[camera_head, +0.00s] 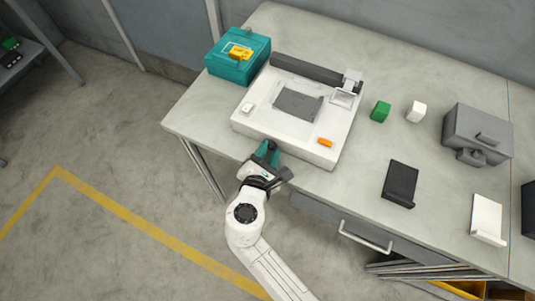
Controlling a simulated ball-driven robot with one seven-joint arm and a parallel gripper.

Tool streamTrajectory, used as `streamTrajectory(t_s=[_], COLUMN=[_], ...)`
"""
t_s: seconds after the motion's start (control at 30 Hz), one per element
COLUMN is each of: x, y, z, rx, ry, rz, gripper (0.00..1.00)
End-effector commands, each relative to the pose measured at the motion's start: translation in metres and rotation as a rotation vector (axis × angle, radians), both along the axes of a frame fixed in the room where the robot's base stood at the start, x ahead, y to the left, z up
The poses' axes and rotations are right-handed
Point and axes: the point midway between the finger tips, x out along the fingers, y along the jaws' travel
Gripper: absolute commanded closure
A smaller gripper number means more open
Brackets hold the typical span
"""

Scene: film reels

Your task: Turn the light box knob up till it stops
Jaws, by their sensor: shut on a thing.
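The light box (262,118) is a wide white case with a dark grey square panel on top. It stands at the front left of the workbench. My gripper (266,152), with teal fingers, is at the light box's front face, left of its middle. It is shut on the light box knob, which the fingers and hand hide. How far the knob is turned cannot be seen.
Green (380,110) and white (416,111) blocks, a grey machine (478,133) and a dark stand (400,182) are further right.

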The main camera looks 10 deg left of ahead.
Motion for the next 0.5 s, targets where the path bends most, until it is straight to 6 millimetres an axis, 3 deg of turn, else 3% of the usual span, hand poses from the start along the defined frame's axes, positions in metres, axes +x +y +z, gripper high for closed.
streamTrajectory(t_s=[0.37, 0.4, 0.5], x=[-0.0003, -0.0003, -0.0003], y=[-0.0008, -0.0008, -0.0007], z=[0.0000, 0.0000, 0.0001], rx=[0.042, 0.042, 0.042], ry=[-0.015, -0.015, -0.015], rz=[-0.001, -0.001, -0.001], gripper=[1.00, 0.70, 0.60])
